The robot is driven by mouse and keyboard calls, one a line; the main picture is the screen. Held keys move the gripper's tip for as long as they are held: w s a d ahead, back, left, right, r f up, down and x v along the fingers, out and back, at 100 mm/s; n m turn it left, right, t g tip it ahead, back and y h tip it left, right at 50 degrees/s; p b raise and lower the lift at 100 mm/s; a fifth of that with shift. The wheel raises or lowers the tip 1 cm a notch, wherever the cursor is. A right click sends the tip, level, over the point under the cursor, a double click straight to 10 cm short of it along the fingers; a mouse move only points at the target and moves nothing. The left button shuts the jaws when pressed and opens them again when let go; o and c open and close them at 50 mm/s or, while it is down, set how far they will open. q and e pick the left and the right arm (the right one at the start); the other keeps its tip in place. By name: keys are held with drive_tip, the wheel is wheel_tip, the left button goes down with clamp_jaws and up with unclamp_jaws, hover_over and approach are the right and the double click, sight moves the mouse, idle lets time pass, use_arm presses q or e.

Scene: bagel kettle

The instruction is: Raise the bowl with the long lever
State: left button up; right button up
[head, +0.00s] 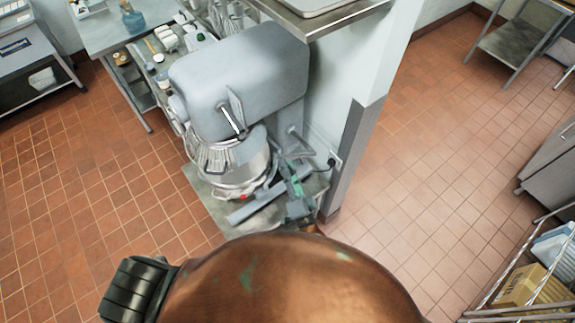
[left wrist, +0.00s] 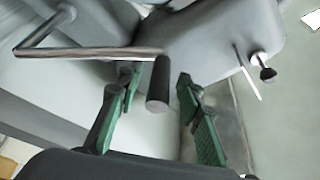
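The mixer (head: 240,75) is a big grey machine in the middle of the head view. Its metal bowl (head: 240,165) sits under the head, with a wire guard above it. The long lever (left wrist: 90,51) is a bent metal rod ending in a black grip (left wrist: 158,88). My left gripper (left wrist: 156,78) is open, its green-padded fingers on either side of the black grip in the left wrist view. Contact with the grip cannot be told. In the head view the left gripper (head: 296,190) is beside the bowl's right side and hides the lever there. My right gripper is not in view.
A short pale lever (head: 233,115) is on the mixer's side. A wall post (head: 352,150) stands close to the right of the mixer. A cluttered table (head: 160,75) stands behind left. Tiled floor (head: 80,190) is clear to the left.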

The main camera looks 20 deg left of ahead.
use_arm(q)
drive_tip(key=shift+w+a, duration=0.1)
drive_tip(key=shift+c, duration=0.6)
clamp_jaws()
drive_tip(key=shift+f, duration=0.1)
